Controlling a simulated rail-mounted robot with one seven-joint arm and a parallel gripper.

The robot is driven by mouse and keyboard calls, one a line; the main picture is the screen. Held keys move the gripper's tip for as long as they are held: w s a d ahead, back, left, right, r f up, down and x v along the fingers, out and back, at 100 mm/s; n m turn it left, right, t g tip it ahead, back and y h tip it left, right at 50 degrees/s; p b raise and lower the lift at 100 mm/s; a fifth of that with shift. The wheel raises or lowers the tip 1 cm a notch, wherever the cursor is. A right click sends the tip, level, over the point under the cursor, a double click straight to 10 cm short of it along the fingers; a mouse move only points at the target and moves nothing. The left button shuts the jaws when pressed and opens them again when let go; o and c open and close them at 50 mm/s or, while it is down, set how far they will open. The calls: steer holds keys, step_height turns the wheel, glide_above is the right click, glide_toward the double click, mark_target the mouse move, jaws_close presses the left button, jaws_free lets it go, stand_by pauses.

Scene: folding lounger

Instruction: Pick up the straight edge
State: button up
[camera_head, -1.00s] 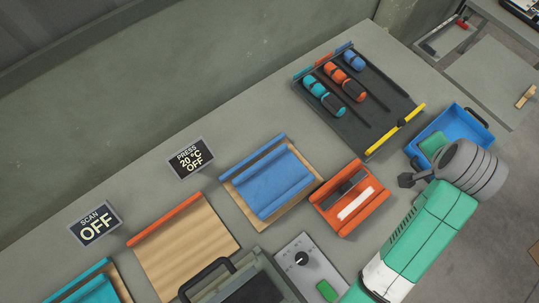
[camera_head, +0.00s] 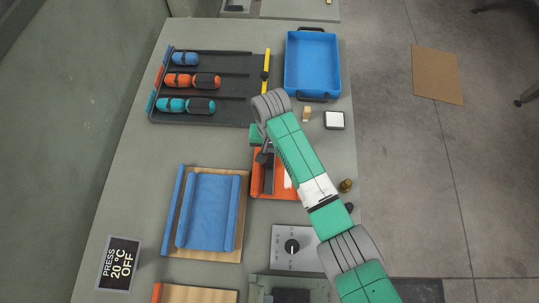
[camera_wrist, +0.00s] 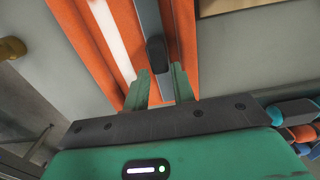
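The straight edge, a grey metal bar with a black knob, lies in an orange tray (camera_head: 259,185) beside a white strip (camera_head: 287,180). In the wrist view the grey bar (camera_wrist: 146,14) runs away from me along the orange tray (camera_wrist: 186,45), with the white strip (camera_wrist: 110,35) to its left. My gripper (camera_wrist: 160,85) is open, its two green fingers apart with the black knob (camera_wrist: 156,50) just beyond and between their tips. I see no contact. In the head view my gripper (camera_head: 263,156) is above the far end of the tray, and my arm hides part of it.
A black rack (camera_head: 225,116) with coloured rolls and a yellow bar (camera_head: 265,72) stands beyond. A blue bin (camera_head: 312,62) is at the back right. A blue cloth on a board (camera_head: 208,210) lies left of the tray, and a dial box (camera_head: 292,250) lies nearer.

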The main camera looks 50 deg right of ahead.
step_height(320, 180, down, 3)
steer(key=shift+r, duration=0.2)
steer(key=shift+a, duration=0.1)
steer(key=shift+c, duration=0.3)
jaws_close()
steer(key=shift+r, duration=0.1)
